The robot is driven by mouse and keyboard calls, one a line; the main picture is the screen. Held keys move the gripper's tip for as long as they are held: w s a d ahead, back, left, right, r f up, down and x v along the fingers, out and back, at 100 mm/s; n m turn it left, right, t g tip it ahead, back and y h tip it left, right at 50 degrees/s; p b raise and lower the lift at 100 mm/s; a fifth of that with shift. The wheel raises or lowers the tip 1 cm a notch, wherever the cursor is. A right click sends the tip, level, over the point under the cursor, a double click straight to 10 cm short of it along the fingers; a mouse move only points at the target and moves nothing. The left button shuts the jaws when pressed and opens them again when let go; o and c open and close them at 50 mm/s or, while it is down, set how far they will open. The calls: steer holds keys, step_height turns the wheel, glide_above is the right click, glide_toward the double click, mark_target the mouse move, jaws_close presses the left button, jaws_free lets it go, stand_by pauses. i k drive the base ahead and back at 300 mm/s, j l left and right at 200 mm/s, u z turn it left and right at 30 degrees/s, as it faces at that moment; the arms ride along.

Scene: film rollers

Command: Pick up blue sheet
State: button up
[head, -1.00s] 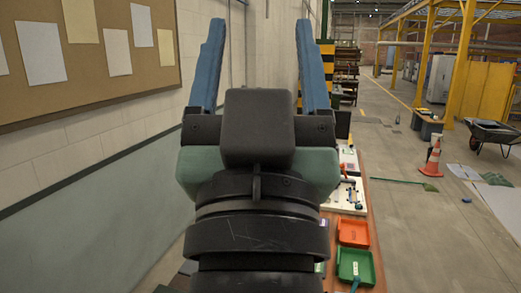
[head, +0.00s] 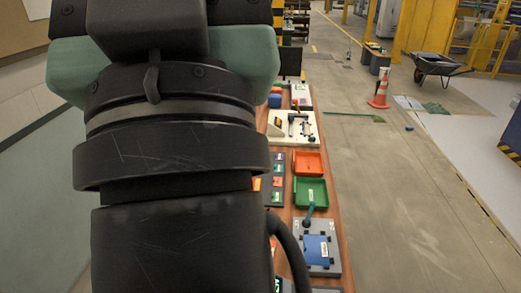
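A blue sheet (head: 317,250) lies flat on a grey board (head: 333,268) at the near end of the long table, right of my arm. A small pale label shows on it. A dark green handled tool (head: 308,214) is at the board's far edge, just above the sheet. My gripper's body (head: 147,28) is at the top left, apart from the sheet. Its fingers are cut off by the top edge, so I cannot see whether they are open or hold anything.
The brown table (head: 337,219) also holds a green tray (head: 310,191), an orange tray (head: 307,163) and a white board (head: 292,128). My arm covers its left side. The floor to the right is open, with a cone (head: 381,88) and wheelbarrow (head: 439,66) farther back.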

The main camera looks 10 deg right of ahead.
mark_target(315, 246)
steer(key=k+l, duration=0.1)
steer(key=l, duration=0.55)
steer(key=k+l, duration=0.1)
steer(key=l, duration=0.5)
steer(key=k+l+z, duration=0.1)
steer(key=l, duration=0.55)
